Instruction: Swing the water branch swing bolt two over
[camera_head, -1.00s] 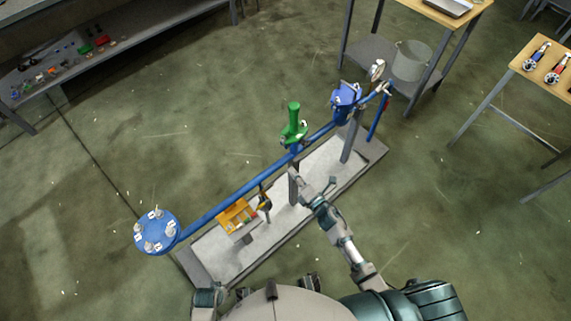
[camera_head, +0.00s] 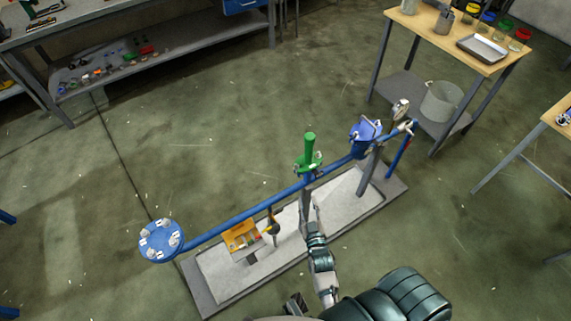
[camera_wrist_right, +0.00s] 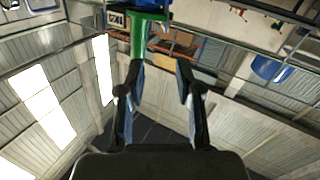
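A blue pipe run (camera_head: 245,213) stands over a grey tray base. At its left end is a round blue flange (camera_head: 161,241) with several pale bolts around its rim. At its right end is a blue pot-like fitting (camera_head: 363,139) with small pale fastenings. I cannot tell which bolt is bolt two. A green valve (camera_head: 309,152) rises mid-pipe. My right gripper (camera_head: 311,208) is just below the green valve, near a grey post. The right wrist view shows its fingers (camera_wrist_right: 162,68) apart and nothing between them, with the green part beyond. My left gripper is not identifiable.
A yellow-orange box (camera_head: 241,236) hangs below the pipe beside a dark tool. A gauge (camera_head: 400,109) stands near the right end. A wooden-topped table (camera_head: 450,40) with a bucket (camera_head: 441,102) on its shelf stands behind right. The floor in front of the flange is clear.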

